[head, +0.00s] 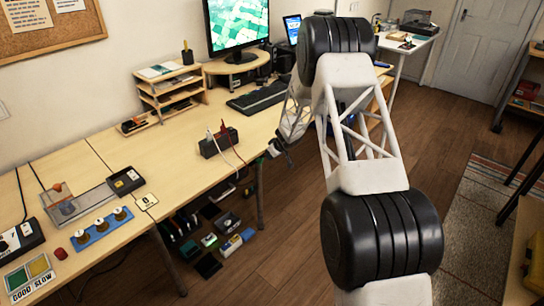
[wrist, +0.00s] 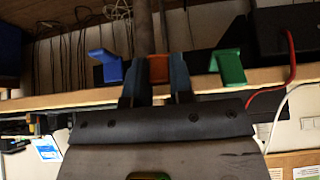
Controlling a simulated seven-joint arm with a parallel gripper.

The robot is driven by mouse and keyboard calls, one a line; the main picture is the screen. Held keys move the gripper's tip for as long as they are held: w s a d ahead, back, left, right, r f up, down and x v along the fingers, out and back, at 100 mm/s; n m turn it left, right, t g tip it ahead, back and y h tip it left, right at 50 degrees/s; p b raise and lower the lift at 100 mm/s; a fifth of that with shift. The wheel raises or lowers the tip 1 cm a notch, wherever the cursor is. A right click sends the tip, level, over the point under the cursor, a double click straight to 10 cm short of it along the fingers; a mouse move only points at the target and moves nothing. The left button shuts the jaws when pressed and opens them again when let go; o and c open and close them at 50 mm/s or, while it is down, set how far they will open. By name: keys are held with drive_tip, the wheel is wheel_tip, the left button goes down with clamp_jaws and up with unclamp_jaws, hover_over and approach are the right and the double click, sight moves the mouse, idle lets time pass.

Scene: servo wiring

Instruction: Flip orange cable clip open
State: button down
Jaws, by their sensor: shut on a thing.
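The orange cable clip (wrist: 158,68) shows in the wrist view as a small orange block at the desk edge, between my fingertips. My gripper (wrist: 156,80) is shut on it, with a blue-grey finger on each side. The fingers hide much of the clip, so I cannot tell how far its flap is turned. In the head view my gripper (head: 274,150) is small and dark beside the desk's right edge; the orange clip cannot be made out there.
In the wrist view a blue clip (wrist: 110,67) is left of my fingers and a green clip (wrist: 228,66) right, both close. A black box (wrist: 285,30) with red and white cables is at the right. The desk edge (wrist: 60,101) runs across.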

drive_tip(key=shift+w+a+r+g+h, duration=0.1)
drive_tip(key=shift+r+g+h, duration=0.05)
drive_tip(key=shift+g+h, duration=0.15)
drive_tip(key=shift+r+g+h, duration=0.15)
drive_tip(key=shift+g+h, duration=0.15)
drive_tip(key=shift+w+a+r+g+h, duration=0.1)
drive_tip(key=shift+r+g+h, duration=0.1)
drive_tip(key=shift+g+h, duration=0.2)
idle(0.4)
drive_tip(key=c, duration=1)
unclamp_jaws()
drive_tip(key=v, duration=0.7)
drive_tip(key=shift+r, duration=0.3)
drive_tip(key=shift+r, duration=0.1)
